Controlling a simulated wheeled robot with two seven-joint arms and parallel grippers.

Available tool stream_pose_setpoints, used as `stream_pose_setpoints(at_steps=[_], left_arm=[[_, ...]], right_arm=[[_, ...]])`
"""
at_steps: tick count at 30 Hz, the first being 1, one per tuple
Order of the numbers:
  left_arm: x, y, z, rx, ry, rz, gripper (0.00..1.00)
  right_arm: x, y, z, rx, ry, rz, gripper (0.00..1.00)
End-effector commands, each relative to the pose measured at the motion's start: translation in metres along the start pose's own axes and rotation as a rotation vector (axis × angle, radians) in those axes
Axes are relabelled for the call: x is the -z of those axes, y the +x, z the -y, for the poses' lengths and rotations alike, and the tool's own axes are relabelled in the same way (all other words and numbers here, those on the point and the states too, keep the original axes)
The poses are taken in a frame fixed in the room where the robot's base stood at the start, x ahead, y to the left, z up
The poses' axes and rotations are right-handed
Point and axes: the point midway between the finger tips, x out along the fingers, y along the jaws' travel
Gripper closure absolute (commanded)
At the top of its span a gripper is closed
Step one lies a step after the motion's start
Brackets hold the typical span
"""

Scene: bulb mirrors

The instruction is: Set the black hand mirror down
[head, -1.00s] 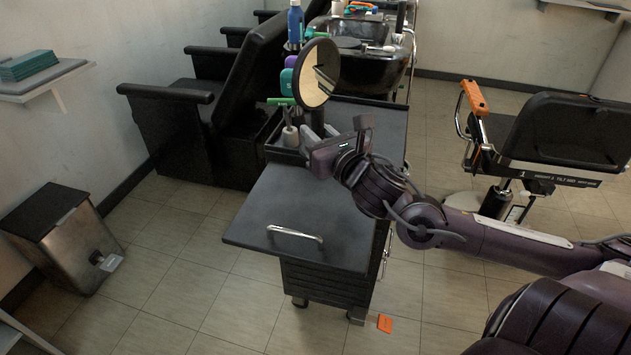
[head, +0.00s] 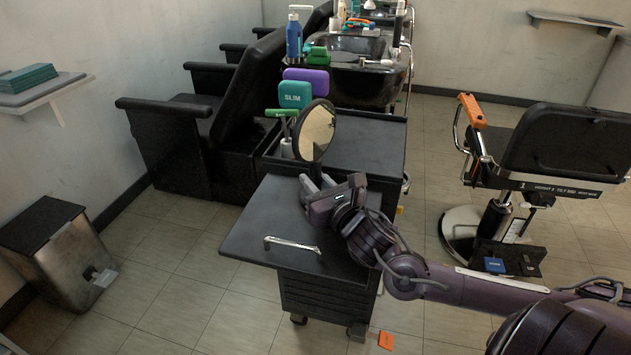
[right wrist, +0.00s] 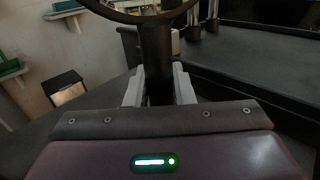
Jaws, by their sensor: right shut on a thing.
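The black hand mirror (head: 316,131) has a round glass with a black rim. It stands upright, glass up, over the black trolley top (head: 262,225). My right gripper (head: 311,185) is shut on its handle just above the front part of the trolley top. In the right wrist view the dark handle (right wrist: 157,60) runs up between the two pale fingers (right wrist: 158,88), with the lower rim of the mirror above. The handle's lower end is hidden, so I cannot tell whether it touches the top. My left gripper is not in view.
Behind the mirror, the trolley's raised tray holds a white bottle or roll (head: 287,148) and a green-topped item (head: 281,113). A teal SLIM box (head: 294,95) and purple box (head: 306,77) stand beyond.

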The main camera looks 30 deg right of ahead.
Motion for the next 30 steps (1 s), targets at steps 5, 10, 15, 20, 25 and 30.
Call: stream_pose_setpoints(at_steps=[5,10,15,20,25,30], left_arm=[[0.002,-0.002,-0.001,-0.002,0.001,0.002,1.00],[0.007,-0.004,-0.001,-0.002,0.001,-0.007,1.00],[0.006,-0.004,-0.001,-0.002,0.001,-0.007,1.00],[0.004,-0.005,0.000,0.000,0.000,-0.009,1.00],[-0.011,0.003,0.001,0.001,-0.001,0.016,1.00],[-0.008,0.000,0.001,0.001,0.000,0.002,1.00]], right_arm=[[0.002,0.000,0.000,0.000,0.000,-0.001,0.71],[0.002,0.000,0.000,0.000,0.000,-0.001,0.57],[0.002,0.000,0.000,0.000,0.000,-0.001,0.57],[-0.002,0.000,0.000,0.000,0.000,-0.001,0.57],[0.002,-0.017,0.000,0.000,-0.002,-0.007,0.57],[0.001,-0.041,0.000,-0.001,-0.001,-0.007,0.57]])
